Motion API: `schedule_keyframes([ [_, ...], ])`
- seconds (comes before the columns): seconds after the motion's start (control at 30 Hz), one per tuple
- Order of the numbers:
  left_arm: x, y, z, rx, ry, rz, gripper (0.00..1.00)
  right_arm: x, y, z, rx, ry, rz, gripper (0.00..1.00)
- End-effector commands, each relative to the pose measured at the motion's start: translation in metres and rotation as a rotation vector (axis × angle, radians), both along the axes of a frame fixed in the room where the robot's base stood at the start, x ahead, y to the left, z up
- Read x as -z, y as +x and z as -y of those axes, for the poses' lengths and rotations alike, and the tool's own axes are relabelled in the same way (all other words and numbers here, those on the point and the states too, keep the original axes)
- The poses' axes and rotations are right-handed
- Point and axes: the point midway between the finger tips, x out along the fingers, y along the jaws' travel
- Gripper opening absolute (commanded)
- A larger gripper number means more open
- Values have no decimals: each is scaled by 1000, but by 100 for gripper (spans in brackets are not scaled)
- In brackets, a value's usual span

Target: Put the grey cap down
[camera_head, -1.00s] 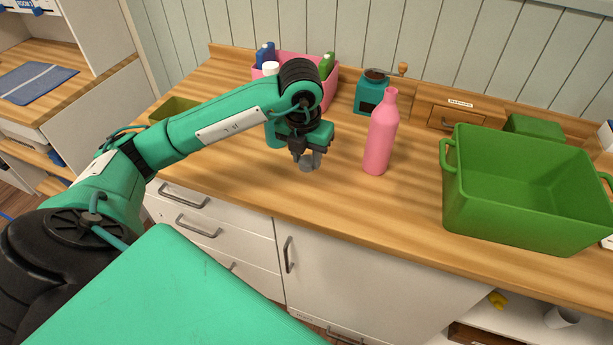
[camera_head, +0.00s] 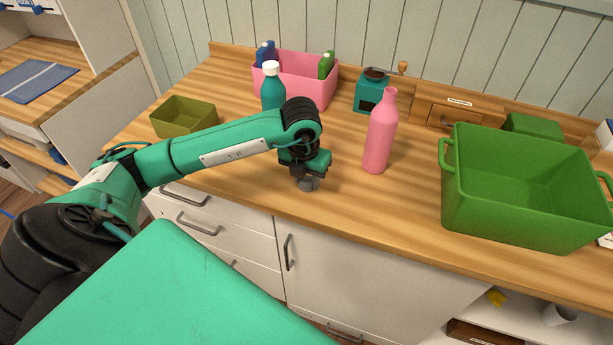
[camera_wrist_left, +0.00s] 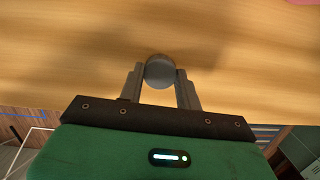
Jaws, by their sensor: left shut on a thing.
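The grey cap (camera_head: 308,184) is between the fingertips of my left gripper (camera_head: 304,180), low over the front part of the wooden counter (camera_head: 250,210). In the left wrist view the round grey cap (camera_wrist_left: 160,71) sits between the two fingers of my left gripper (camera_wrist_left: 160,80), with the wood surface beyond it. Whether the cap touches the counter is hard to tell. The pink bottle (camera_head: 380,135), with no cap on it, stands upright to the right of the gripper. My right gripper is not in view.
A teal bottle with white cap (camera_head: 272,88) stands behind my left arm. An olive box (camera_head: 184,118), a pink bin (camera_head: 305,82), a teal grinder (camera_head: 371,95) and a large green crate (camera_head: 520,190) also stand on the counter. Bare wood lies around the gripper.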

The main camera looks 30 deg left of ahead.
Motion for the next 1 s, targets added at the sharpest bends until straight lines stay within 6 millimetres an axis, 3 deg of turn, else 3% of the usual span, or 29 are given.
schedule_keyframes([
  [0.03, 1, 0, 0, 0, 0, 0, 36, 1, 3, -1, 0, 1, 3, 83],
  [0.13, 1, 0, 0, 0, 0, 0, 56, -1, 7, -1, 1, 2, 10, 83],
  [0.57, -7, 0, 0, 0, 0, 2, 56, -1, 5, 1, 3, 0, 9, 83],
  [0.77, -46, -4, 1, 2, -1, 6, 56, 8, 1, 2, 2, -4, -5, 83],
  [1.0, -94, -11, 2, 0, 0, 4, 56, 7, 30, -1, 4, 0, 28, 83],
])
